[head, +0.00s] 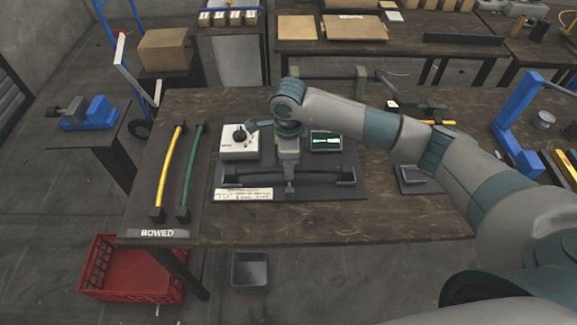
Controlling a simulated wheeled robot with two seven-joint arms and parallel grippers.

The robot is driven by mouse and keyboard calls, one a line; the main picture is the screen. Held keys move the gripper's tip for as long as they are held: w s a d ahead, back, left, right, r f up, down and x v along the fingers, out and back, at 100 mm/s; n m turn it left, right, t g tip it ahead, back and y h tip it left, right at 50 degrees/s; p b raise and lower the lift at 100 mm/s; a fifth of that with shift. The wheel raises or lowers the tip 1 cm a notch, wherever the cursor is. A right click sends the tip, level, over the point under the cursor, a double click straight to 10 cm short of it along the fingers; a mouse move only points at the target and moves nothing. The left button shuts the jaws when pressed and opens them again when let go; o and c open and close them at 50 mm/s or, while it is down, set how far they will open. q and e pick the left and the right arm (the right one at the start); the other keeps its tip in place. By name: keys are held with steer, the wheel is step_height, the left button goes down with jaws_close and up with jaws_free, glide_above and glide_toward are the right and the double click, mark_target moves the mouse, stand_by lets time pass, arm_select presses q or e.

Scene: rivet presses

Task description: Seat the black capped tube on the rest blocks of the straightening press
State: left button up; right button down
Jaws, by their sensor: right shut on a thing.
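The black capped tube (318,178) lies roughly level, left to right, over the dark base plate (335,195) of the straightening press. My right gripper (289,184) points down from above and is shut on the tube near its middle. The tube's ends are close to the rest blocks at both sides, but I cannot tell whether it touches them. The gripper hides the middle of the tube. My left gripper is not in view.
A white control box (240,142) with a black knob and a green-lit display (326,142) stand behind the tube. A paper label (243,195) lies in front. Yellow (168,170) and green (193,170) bowed tubes lie at left on the "BOWED" mat. The front table edge is clear.

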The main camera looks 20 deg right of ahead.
stand_by(0.3)
steer(key=c, duration=1.6)
jaws_free()
steer(key=shift+c, duration=0.2)
steer(key=shift+r, duration=0.1)
steer(key=shift+r, duration=0.25)
step_height(320, 180, up, 17)
steer(key=p, duration=0.7)
steer(key=shift+f, duration=0.2)
